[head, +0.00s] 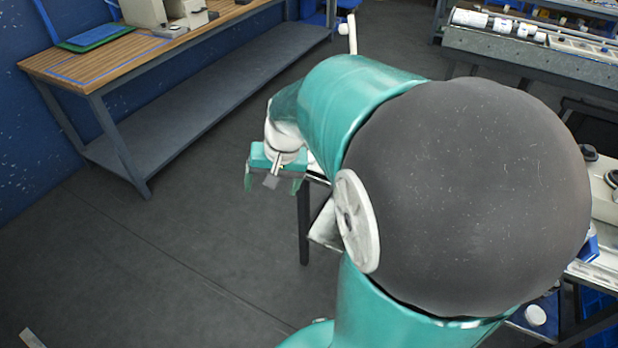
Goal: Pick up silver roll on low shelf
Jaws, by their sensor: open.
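My gripper (272,183) is in the middle left of the head view, with its teal fingers pointing down over the floor. It is open, and nothing shows between the fingers. No silver roll can be made out in this view. A low grey shelf (205,100) runs under the wooden workbench at the upper left, and its visible surface is bare. My gripper is apart from this shelf, to its lower right. My large teal and dark grey arm hides much of the middle and right of the view.
A grey machine bed (520,47) with white rollers is at the upper right. More equipment stands at the right edge. The dark floor (150,255) at left is mostly clear.

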